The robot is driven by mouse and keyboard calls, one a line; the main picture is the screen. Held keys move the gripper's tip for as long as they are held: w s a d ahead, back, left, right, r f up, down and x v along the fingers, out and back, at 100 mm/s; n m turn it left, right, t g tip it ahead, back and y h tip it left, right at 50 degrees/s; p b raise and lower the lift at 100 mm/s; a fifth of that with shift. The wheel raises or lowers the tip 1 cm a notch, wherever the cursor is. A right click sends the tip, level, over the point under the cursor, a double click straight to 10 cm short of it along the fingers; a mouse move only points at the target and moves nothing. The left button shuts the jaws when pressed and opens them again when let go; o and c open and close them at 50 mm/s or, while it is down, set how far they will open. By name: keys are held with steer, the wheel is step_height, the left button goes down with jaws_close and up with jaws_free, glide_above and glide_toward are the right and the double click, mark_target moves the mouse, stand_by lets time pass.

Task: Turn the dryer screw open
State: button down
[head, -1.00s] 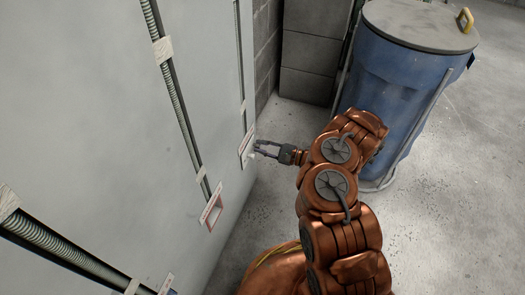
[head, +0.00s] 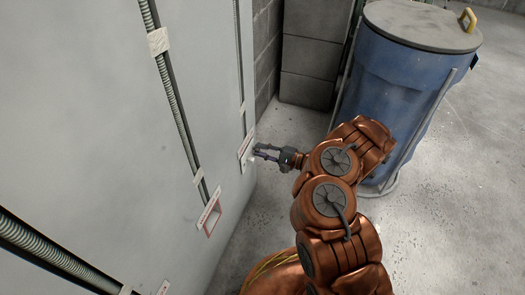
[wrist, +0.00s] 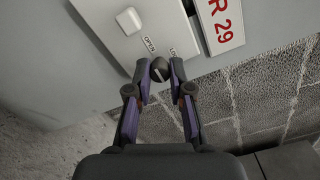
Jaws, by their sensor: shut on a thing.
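The dryer screw (wrist: 160,70) is a dark round knob with a pale slot line, on a white panel (wrist: 120,22) with the words OPEN and a partly hidden label beginning with LO. My gripper (wrist: 160,76) is shut on the screw, one fingertip on each side of it. In the head view my gripper (head: 263,152) reaches left to the small white panel (head: 246,146) low on the grey wall. The screw itself is too small to make out there.
A label reading "R 29" in red (wrist: 220,22) sits beside the panel. A red-framed box (head: 211,218) is on the wall nearer me, below a conduit (head: 170,80). A blue barrel (head: 385,90) stands at the back right. Bare floor lies beyond.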

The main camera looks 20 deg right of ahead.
steer(key=shift+s+a, duration=0.1)
steer(key=shift+a, duration=0.05)
steer(key=c, duration=1)
jaws_free()
steer(key=shift+c, duration=0.2)
steer(key=shift+d, duration=0.2)
steer(key=v, duration=1.1)
steer(key=shift+s+d, duration=0.25)
steer(key=shift+d, duration=0.05)
